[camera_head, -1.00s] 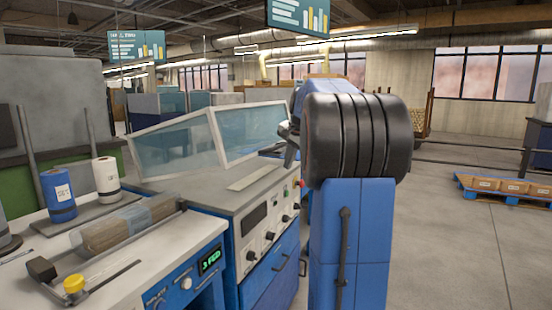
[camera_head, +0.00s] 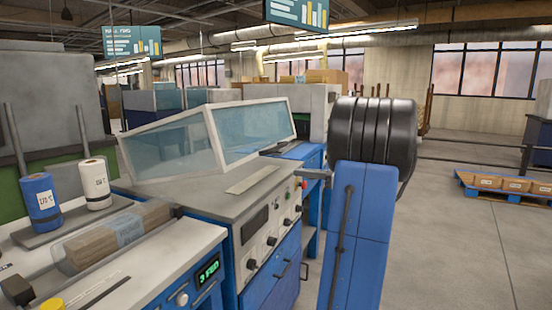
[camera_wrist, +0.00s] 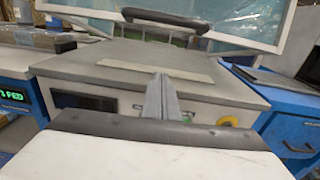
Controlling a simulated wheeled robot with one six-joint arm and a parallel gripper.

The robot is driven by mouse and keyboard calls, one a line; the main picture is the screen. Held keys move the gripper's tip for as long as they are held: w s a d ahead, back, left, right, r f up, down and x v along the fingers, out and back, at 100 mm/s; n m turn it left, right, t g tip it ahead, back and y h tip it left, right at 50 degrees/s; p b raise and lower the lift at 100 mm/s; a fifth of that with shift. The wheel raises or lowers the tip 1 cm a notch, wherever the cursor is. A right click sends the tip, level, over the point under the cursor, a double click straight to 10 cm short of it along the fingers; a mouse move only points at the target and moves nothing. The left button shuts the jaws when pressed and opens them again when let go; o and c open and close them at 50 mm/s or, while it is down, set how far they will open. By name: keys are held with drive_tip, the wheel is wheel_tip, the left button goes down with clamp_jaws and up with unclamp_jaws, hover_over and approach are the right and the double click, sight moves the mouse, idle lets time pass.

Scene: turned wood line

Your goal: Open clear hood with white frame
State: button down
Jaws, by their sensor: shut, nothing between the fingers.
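The clear hood with a white frame (camera_head: 222,140) sits on the grey top of a blue machine in the head view. It looks lowered, its bottom edge at or near the machine top; I cannot tell whether there is a gap. In the wrist view the hood (camera_wrist: 235,18) fills the upper part, with a dark bar handle (camera_wrist: 165,20) across its front. My gripper (camera_wrist: 165,80) is shut and empty. It points toward the machine's front edge, below the handle in the picture and apart from it. In the head view my arm mostly hides the gripper.
A flat pale strip (camera_head: 255,179) lies on the machine top before the hood. Knobs and a dark display sit on the machine front (camera_head: 265,225). A neighbouring station holds a blue roll (camera_head: 40,200) and a white roll (camera_head: 95,183). Open floor lies to the right.

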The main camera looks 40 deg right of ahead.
drive_tip(key=shift+t, duration=0.3)
drive_tip(key=w+a+r, duration=0.1)
drive_tip(key=w, duration=0.2)
drive_tip(key=w+a+r, duration=0.1)
drive_tip(key=w, duration=0.2)
drive_tip(key=w+a+r, duration=0.1)
drive_tip(key=w, duration=0.2)
drive_tip(key=shift+w+a+r, duration=0.1)
drive_tip(key=shift+w+a, duration=0.1)
drive_tip(key=shift+w, duration=0.05)
drive_tip(key=shift+w+r, duration=0.15)
drive_tip(key=shift+r, duration=0.45)
drive_tip(key=shift+r, duration=0.1)
